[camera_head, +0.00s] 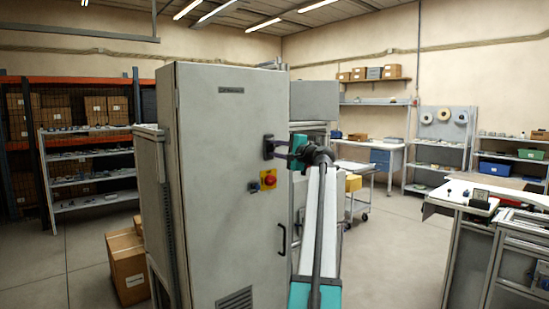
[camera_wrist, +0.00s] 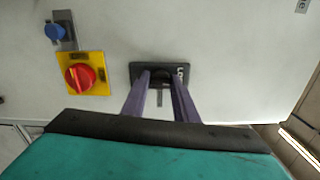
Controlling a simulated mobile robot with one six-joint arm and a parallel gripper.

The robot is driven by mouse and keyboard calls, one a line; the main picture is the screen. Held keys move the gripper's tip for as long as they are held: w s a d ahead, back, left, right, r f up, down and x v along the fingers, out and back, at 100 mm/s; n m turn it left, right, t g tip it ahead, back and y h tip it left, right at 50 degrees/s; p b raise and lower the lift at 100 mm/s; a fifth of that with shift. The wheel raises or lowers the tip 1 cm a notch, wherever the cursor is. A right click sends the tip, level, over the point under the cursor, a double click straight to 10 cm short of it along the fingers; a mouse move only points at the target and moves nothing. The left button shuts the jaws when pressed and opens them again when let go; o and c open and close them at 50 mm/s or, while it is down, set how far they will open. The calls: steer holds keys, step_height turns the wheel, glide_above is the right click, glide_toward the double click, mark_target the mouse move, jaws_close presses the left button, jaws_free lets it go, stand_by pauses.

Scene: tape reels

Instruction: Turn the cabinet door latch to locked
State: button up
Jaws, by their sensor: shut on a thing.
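The grey cabinet door (camera_head: 230,190) is closed and faces me. The latch (camera_head: 268,147) is a small dark plate with a knob, high on the door's right side. In the wrist view the latch plate (camera_wrist: 178,71) shows some pale lettering. My gripper (camera_head: 281,147) reaches the latch from the right in the head view. In the wrist view my gripper (camera_wrist: 160,78) has its two purple fingers on either side of the latch's dark knob, shut on it. The fingers hide part of the knob, and I cannot tell which way it is turned.
A red rotary switch on a yellow plate (camera_head: 268,179) sits just below the latch, with a blue-capped lock (camera_wrist: 55,32) beside it. A black door handle (camera_head: 282,240) is lower down. Cardboard boxes (camera_head: 127,262) stand left of the cabinet. Open floor lies to the right.

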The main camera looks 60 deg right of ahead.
steer(key=shift+w+a+n+b, duration=0.1)
steer(key=shift+n+b, duration=0.5)
steer(key=shift+n, duration=0.2)
steer(key=o, duration=1.1)
steer(key=shift+c, duration=0.2)
steer(key=shift+s+a, duration=0.1)
steer(key=shift+s, duration=0.4)
steer(key=b+v, duration=0.1)
steer(key=v, duration=1.2)
